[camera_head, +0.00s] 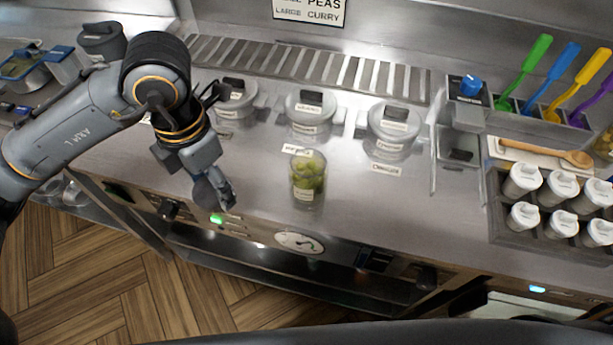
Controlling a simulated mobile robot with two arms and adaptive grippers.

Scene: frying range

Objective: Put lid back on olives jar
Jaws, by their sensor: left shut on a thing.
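The olives jar (308,180) is a clear jar of green olives. It stands upright on the steel counter near its front edge, and I see no lid on its top. My left gripper (221,195) is to the left of the jar, apart from it, pointing down near the counter's front edge. It is shut on a dark, see-through round piece (204,193) that looks like the jar's lid, tilted on edge and partly hidden by the fingers. My right gripper is not in view.
Several lidded containers (311,110) stand in a row behind the jar. A rack of white-capped shakers (523,181) and a wooden spoon (545,152) are at the right, with coloured utensils (537,62) behind. The counter (345,195) right of the jar is clear.

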